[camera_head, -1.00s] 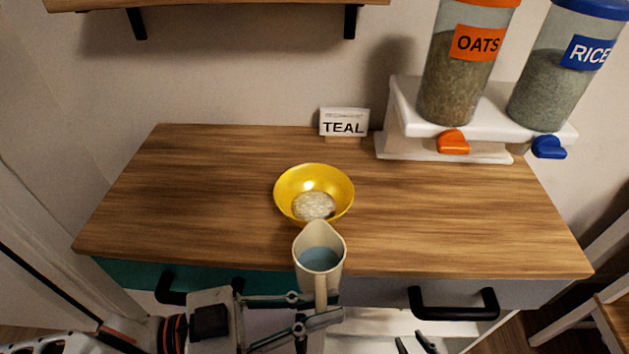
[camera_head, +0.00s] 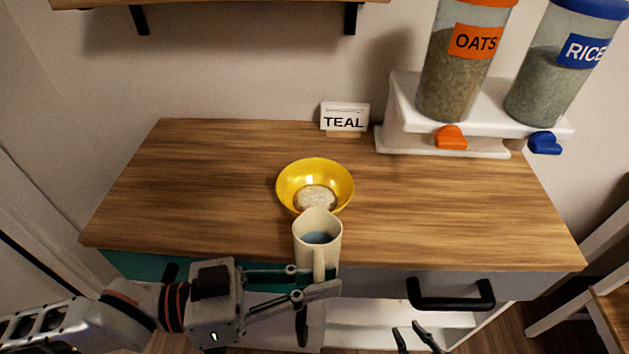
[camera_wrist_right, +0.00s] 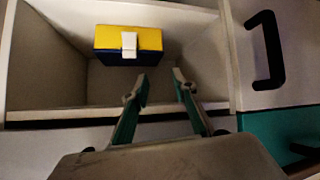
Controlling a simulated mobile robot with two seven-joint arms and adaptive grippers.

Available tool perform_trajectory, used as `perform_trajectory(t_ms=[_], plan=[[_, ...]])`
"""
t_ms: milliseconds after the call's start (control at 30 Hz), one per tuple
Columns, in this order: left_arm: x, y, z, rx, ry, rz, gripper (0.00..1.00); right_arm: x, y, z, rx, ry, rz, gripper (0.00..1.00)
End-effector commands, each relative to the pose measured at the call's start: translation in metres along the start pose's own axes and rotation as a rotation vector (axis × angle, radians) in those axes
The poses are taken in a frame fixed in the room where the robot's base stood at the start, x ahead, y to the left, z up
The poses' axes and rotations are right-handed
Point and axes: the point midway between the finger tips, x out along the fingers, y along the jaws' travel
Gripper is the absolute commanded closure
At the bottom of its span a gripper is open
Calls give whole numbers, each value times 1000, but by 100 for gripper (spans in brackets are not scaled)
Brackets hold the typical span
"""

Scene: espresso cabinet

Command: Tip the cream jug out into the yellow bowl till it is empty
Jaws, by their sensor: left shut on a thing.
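The cream jug (camera_head: 304,240) is in the head view at the counter's front edge, with a blue-grey content visible inside it. It looks close to upright, its spout toward the bowl. My left gripper (camera_head: 318,288) is shut on the jug's handle. The yellow bowl (camera_head: 291,182) stands on the counter just behind the jug and holds a pale, grainy heap. The jug's spout overlaps the bowl's near rim in the picture. My right gripper (camera_head: 418,338) is low at the bottom edge; in the right wrist view its fingers (camera_wrist_right: 160,88) are apart and empty.
An OATS dispenser (camera_head: 464,75) and a RICE dispenser (camera_head: 550,85) stand on a white base at the back right. A TEAL sign (camera_head: 344,119) is at the back. The counter left of the bowl is clear.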

Motion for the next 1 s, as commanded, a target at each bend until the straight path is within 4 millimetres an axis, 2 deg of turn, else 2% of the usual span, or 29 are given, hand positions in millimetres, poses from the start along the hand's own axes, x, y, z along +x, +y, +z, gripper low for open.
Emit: perform_trajectory(t_ms=[267, 400, 567, 1000], plan=[[2, -10, -21, -130, -24, 1, 100, -2, -1, -3, 3, 1, -3, 73], [3, -13, -42, -195, -37, 2, 100, -5, 0, -9, 7, 4, -3, 73], [4, -20, -59, -277, -54, 2, 100, -6, 0, -11, 13, 6, -4, 73], [6, -32, -75, -401, -80, 3, 100, -9, -2, -13, 18, 4, -8, 73]])
